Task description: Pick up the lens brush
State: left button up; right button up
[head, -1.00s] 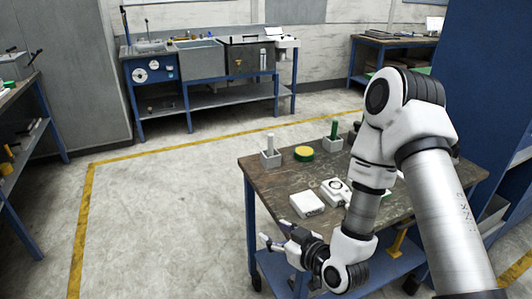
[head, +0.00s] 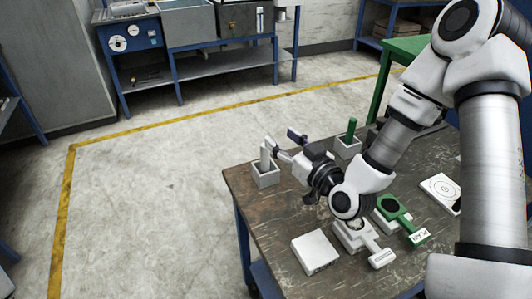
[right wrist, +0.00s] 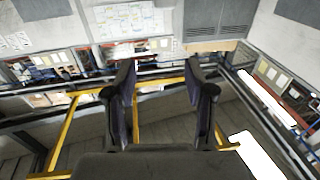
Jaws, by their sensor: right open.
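A white upright stick (head: 265,158) stands in a grey square holder (head: 266,178) at the table's far left corner. A green upright stick (head: 351,128) stands in a second grey holder (head: 347,148) further right. I cannot tell from the pictures which of them is the lens brush. My right gripper (head: 283,140) is open, level with the sticks, and one fingertip overlaps the top of the white stick; I cannot tell whether they touch. In the right wrist view the two fingers (right wrist: 160,105) are apart with nothing between them. My left gripper is out of view.
The worn table (head: 280,222) also bears a white box (head: 315,251), a white piece with a handle (head: 355,237), a green labelled piece (head: 397,214) and a white plate (head: 440,189). A green table (head: 400,50) stands behind. Open floor (head: 150,210) lies to the left.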

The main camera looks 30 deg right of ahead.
aim_at(268, 152)
notch_tip(268, 152, down, 6)
jog(key=s+a+b, duration=0.1)
jog(key=s, duration=0.1)
jog(key=w, duration=0.5)
jog(key=w+p, duration=0.1)
jog(key=w, duration=0.2)
jog(key=shift+w+a+f, duration=0.2)
jog(key=shift+w+f, duration=0.05)
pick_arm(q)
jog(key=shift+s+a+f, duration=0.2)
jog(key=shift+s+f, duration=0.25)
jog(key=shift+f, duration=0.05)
pick_arm(e)
grip_shut()
